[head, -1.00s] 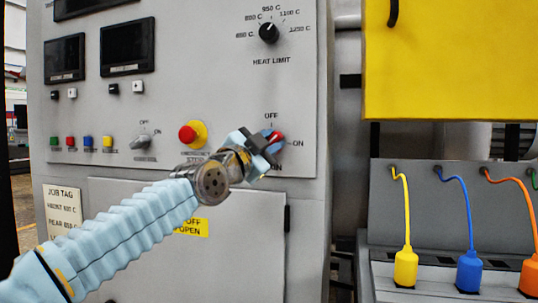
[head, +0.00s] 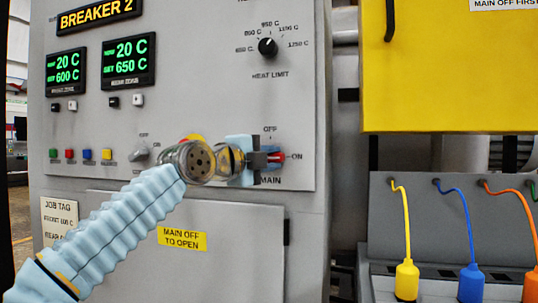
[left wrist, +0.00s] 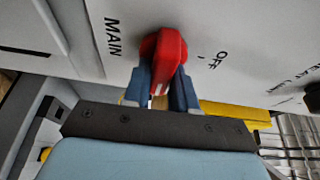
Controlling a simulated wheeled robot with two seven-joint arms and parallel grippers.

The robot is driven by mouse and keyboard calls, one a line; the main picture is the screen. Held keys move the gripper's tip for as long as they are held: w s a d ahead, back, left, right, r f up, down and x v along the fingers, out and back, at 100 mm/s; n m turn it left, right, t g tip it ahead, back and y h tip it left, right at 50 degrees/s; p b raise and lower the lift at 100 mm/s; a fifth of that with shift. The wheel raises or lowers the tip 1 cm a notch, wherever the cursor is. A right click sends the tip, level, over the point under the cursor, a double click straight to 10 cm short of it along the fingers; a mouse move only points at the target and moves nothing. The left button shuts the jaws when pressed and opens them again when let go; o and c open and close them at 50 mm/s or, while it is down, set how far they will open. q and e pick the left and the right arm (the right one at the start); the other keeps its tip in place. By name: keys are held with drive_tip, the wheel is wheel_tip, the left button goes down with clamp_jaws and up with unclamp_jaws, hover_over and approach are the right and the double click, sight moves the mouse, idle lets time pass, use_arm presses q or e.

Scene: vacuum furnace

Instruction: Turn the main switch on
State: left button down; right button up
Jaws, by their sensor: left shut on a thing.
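The main switch (head: 276,157) is a red handle on the grey panel, between the labels OFF above, ON at right and MAIN below. In the head view its handle lies level, pointing at ON. My left gripper (head: 268,158) is at the switch, shut on the red handle. In the left wrist view the red handle (left wrist: 164,62) sits between the two fingers of the left gripper (left wrist: 161,92). The gripper hides part of the switch. The displays (head: 128,60) are lit: the top one reads BREAKER 2, the others show 20 C with set values. My right gripper is not in view.
The heat limit knob (head: 268,47) is higher on the panel. The emergency button (head: 190,140) is mostly hidden behind my left wrist. A yellow box (head: 448,75) and several coloured plugs on cables, one yellow (head: 406,281), are at the right.

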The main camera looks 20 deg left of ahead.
use_arm(q)
drive_tip(key=shift+d+f, duration=0.1)
idle(0.4)
drive_tip(key=c, duration=1)
unclamp_jaws()
drive_tip(key=shift+s, duration=0.1)
drive_tip(key=b+v, duration=0.7)
drive_tip(key=v, duration=0.6)
drive_tip(key=shift+s+a, duration=0.25)
